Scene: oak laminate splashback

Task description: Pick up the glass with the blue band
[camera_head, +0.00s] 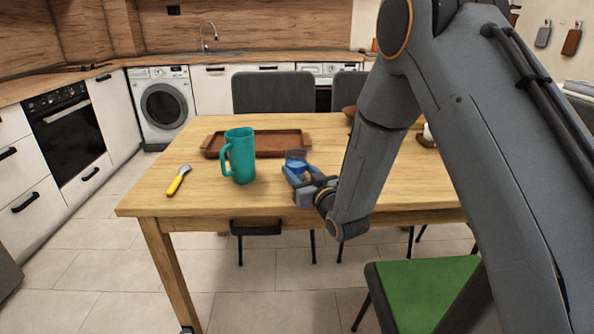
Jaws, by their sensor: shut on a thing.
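The glass with the blue band (296,157) stands on the wooden table, right of the teal mug and close to the front of the brown tray. Only its upper part shows, bluish and clear. My gripper (297,172) reaches it from the front right, low over the table, and is shut on it. The fingers hide the lower part of the glass. I cannot tell whether its base touches the table.
A tall teal mug (239,156) stands left of my gripper. A yellow-handled utensil (179,180) lies farther left. A brown tray (265,144) lies behind. My arm covers much of the table's right side. A green-seated chair (418,293) stands at the front right.

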